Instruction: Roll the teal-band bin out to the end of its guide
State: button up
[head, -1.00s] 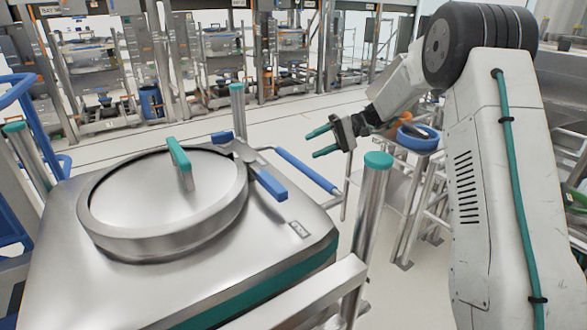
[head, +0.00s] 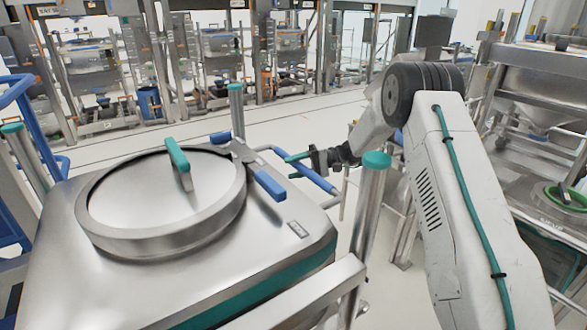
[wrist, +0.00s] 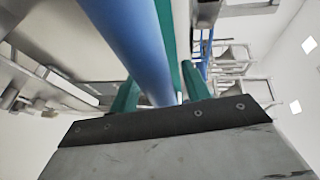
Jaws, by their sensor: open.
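The teal-band bin (head: 70,235) is a large steel bin with a round lid, filling the lower left of the head view. Its teal band (head: 270,283) runs low along the near side. A blue bar handle (head: 318,180) sticks out at its right side. My gripper (head: 291,167) is at that bar with teal fingers apart. In the wrist view the blue bar (wrist: 140,45) runs down between the two open fingers (wrist: 160,92). I cannot tell whether a finger touches it. The guide is not clearly visible.
Steel posts with teal caps (head: 377,160) stand at the bin's corners, one close to my arm. A steel rail (head: 290,300) crosses in front of the bin. A steel rack (head: 555,75) stands at the right. Pale floor (head: 200,128) lies clear behind the bin.

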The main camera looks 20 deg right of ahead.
jog(key=shift+a, duration=0.25)
jog(key=shift+c, duration=0.3)
grip_shut()
jog(key=shift+w+d+f, duration=0.1)
jog(key=shift+w+d, duration=0.1)
jog(key=shift+d, duration=0.45)
jog(key=shift+w+d, duration=0.15)
jog(key=shift+d, duration=0.45)
jog(key=shift+o, duration=0.3)
grip_release()
jog(key=shift+d, duration=0.15)
jog(key=shift+a, duration=0.3)
jog(key=d+r, duration=0.1)
jog(key=d, duration=0.6)
jog(key=shift+s+d+r, duration=0.2)
jog(key=shift+s+d, duration=0.15)
